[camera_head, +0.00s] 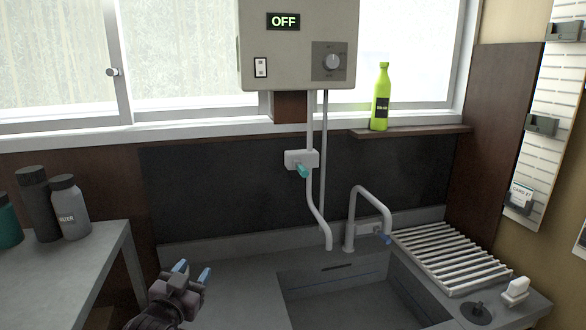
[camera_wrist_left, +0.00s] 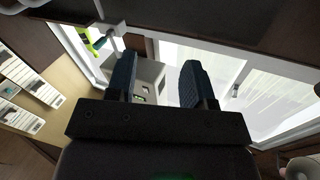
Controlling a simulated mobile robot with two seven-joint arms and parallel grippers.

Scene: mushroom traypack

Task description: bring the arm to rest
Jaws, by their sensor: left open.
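My left gripper (camera_head: 192,270) is at the lower left of the sink counter in the head view, its two blue-tipped fingers pointing up and apart. It is open, with nothing between the fingers. In the left wrist view the two dark fingers of the left gripper (camera_wrist_left: 157,72) stand apart, with the grey heater box (camera_wrist_left: 150,78) seen beyond the gap. My right gripper is not in view.
A sink (camera_head: 350,300) with a curved tap (camera_head: 372,192) lies right of the gripper. A slatted rack (camera_head: 450,257) is further right. Bottles (camera_head: 70,207) stand on a grey table (camera_head: 55,270) at left. A heater (camera_head: 298,60) reading OFF hangs above.

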